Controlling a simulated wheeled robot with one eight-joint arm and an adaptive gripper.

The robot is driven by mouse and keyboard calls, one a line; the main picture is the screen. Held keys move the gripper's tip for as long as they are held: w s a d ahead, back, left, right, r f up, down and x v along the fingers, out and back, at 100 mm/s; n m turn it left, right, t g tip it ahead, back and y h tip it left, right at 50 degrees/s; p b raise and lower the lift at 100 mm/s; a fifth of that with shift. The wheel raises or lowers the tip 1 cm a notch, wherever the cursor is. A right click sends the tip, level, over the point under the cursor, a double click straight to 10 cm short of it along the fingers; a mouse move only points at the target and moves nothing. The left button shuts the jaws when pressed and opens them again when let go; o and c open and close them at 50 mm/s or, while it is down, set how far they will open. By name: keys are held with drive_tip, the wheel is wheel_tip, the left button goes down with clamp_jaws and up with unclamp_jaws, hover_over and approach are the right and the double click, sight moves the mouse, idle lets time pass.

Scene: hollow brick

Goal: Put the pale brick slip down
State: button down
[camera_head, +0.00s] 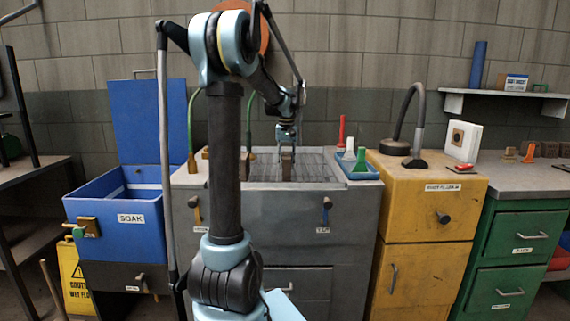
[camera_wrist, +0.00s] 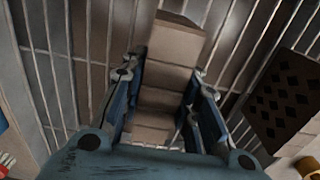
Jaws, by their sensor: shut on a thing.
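The pale brick slip (camera_wrist: 176,48) is a long grey-brown piece with crosswise lines in the wrist view. It lies between the two blue fingers of my gripper (camera_wrist: 165,92), which is shut on it. In the head view, my gripper (camera_head: 287,143) points down over the grey sink unit, with a small brown piece (camera_head: 287,168) at its tips. Metal rack bars (camera_wrist: 62,55) run below the slip in the wrist view. I cannot tell whether the slip touches them. The slip's near end is partly hidden by my gripper.
A dark brick with diamond-shaped holes (camera_wrist: 285,100) is at the right in the wrist view. A blue tray (camera_head: 362,173) with white and green tools stands right of the rack. A blue SOAK bin (camera_head: 120,205) stands left, a yellow cabinet (camera_head: 425,205) right.

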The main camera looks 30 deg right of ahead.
drive_tip(key=shift+f, duration=0.1)
drive_tip(key=c, duration=1.2)
unclamp_jaws()
wheel_tip(320, 180, up, 12)
drive_tip(key=shift+r, duration=0.15)
drive_tip(key=s+a+f+n+t, duration=0.15)
drive_tip(key=s+a+f, duration=0.25)
drive_tip(key=a, duration=0.9)
drive_tip(key=s+a+f+n+g, duration=0.15)
drive_tip(key=s+a+f, duration=0.25)
drive_tip(key=a, duration=1)
drive_tip(key=s+a+f+n, duration=0.1)
drive_tip(key=s+a+f, duration=0.3)
drive_tip(key=s+f, duration=0.1)
drive_tip(key=s+a+f+n+t, duration=0.1)
drive_tip(key=s+a+f, duration=0.4)
drive_tip(key=f, duration=0.3)
drive_tip(key=s+a+f+n+t, duration=0.1)
drive_tip(key=s+a+f, duration=0.4)
drive_tip(key=f, duration=0.1)
drive_tip(key=shift+s+a+f, duration=0.1)
drive_tip(key=shift+a+f, duration=0.15)
